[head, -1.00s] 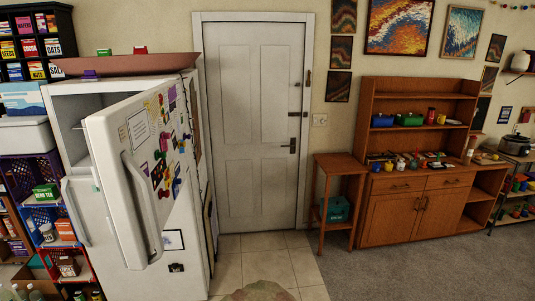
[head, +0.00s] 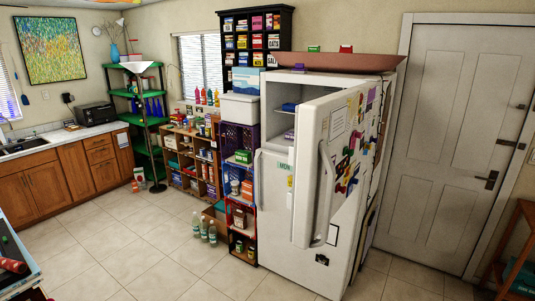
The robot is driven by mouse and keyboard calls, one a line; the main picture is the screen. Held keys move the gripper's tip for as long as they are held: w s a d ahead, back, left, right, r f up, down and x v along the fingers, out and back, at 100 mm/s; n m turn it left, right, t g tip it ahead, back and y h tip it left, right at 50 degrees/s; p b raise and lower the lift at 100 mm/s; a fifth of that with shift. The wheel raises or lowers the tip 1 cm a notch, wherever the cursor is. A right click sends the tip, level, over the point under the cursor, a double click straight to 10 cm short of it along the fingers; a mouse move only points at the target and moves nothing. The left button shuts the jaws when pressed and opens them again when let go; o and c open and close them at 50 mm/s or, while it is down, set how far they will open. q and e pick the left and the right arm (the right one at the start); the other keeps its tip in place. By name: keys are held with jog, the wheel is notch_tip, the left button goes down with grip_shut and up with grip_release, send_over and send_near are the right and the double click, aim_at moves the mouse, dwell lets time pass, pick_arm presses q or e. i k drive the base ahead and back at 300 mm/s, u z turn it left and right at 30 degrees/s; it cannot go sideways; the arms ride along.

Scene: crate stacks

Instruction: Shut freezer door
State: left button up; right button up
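The white freezer door (head: 322,165) is the upper door of a white fridge (head: 283,235). It stands open, swung out toward me, with a long curved handle (head: 325,190) and many magnets on its face. The freezer compartment (head: 280,100) behind it is partly visible at the left, with a blue item on its shelf. The lower fridge door looks shut. Neither of my grippers is in the head view.
Stacked crates (head: 241,215) stand against the fridge's left side, with bottles (head: 204,230) on the floor before them. A long brown tray (head: 335,61) lies on top of the fridge. Tiled floor (head: 150,245) is free in front and to the left. A white room door (head: 450,150) is at the right.

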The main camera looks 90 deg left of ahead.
aim_at(324, 126)
jog(key=u, duration=2.25)
jog(key=i, duration=1.65)
jog(key=k, duration=1.25)
jog(key=u, duration=0.3)
jog(key=i, duration=0.75)
jog(key=z, duration=0.2)
